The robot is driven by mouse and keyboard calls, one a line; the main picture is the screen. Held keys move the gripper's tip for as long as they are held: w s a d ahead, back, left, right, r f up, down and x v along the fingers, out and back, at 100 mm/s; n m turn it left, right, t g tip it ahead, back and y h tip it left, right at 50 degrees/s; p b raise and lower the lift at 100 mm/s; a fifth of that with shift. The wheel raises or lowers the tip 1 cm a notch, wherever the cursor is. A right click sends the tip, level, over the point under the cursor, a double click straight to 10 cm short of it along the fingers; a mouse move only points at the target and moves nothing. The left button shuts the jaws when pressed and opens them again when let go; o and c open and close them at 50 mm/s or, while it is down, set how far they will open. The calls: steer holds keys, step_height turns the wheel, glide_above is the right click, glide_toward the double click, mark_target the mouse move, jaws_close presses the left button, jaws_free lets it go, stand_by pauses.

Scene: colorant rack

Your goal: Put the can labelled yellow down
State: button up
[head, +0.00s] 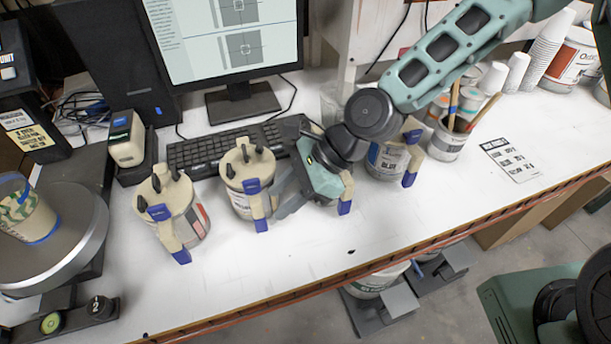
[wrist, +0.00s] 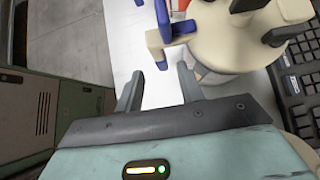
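My gripper (head: 284,203) reaches down to the left among the cans on the white bench. In the wrist view its two fingers (wrist: 158,83) stand apart with nothing between them. The nearest can (head: 241,203), with a beige lid and blue-tipped handle, stands upright just left of the fingers; it also shows in the wrist view (wrist: 233,48). A similar can (head: 194,222) with a red label patch stands further left. Another can is mostly hidden behind my gripper; its blue-tipped handle (head: 346,190) shows. A can marked blue (head: 386,160) stands to the right. I cannot read a yellow label.
A keyboard (head: 205,156) and monitor (head: 228,45) are behind the cans. A stick-filled pot (head: 446,140) stands at right. The bench's front strip (head: 290,255) is clear.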

steer(key=s+v, duration=0.1)
steer(key=v, duration=0.6)
steer(key=s+d+f+n+h, duration=0.1)
steer(key=s+d+n+h, duration=0.45)
steer(key=n, duration=0.55)
steer(key=s+d+r+n+t+h, duration=0.1)
steer(key=s+d+r+n, duration=0.1)
steer(key=n, duration=0.4)
steer(key=s+d+r+n+h, duration=0.1)
steer(key=s+d+r+n, duration=0.1)
steer(key=s+r+n, duration=0.2)
steer(key=r+n, duration=0.2)
steer(key=shift+s+n+t+h, duration=0.3)
steer(key=shift+s+t+h, duration=0.05)
steer(key=shift+t, duration=0.05)
steer(key=shift+d, duration=0.15)
